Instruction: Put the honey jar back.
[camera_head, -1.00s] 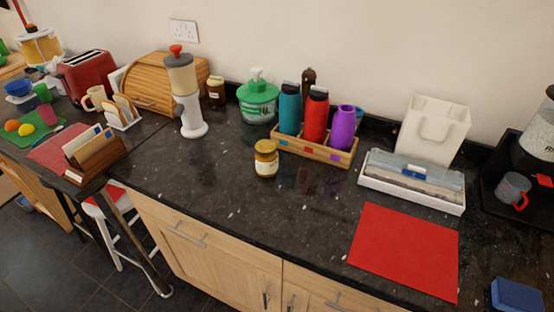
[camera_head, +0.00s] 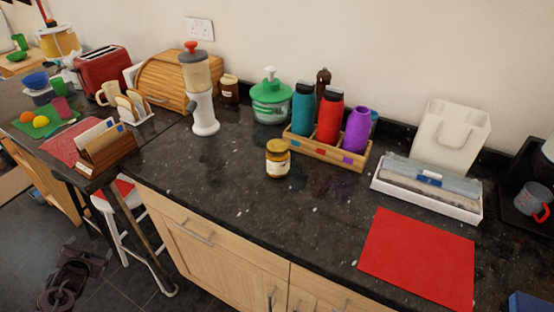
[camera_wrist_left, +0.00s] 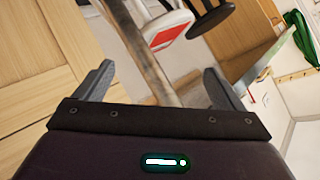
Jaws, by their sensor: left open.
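A small jar with a yellow-gold lid, amber contents and a pale label, which looks like the honey jar (camera_head: 277,158), stands upright on the dark granite counter in front of the bottle rack. A second jar (camera_head: 229,89), darker with a pale brown lid, stands at the back by the wall, beside the wooden bread box. My left gripper (camera_head: 75,275) is low at the lower left of the head view, over the floor and well away from both jars. In the left wrist view its fingers (camera_wrist_left: 158,88) are spread with nothing between them. My right gripper is out of view.
A white blender (camera_head: 205,115) stands left of the amber jar. A wooden rack (camera_head: 325,150) holds several bottles behind it. A red mat (camera_head: 418,258) and a white tray (camera_head: 425,198) lie to the right. Bare counter surrounds the amber jar. A stool (camera_head: 125,225) stands below the left end.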

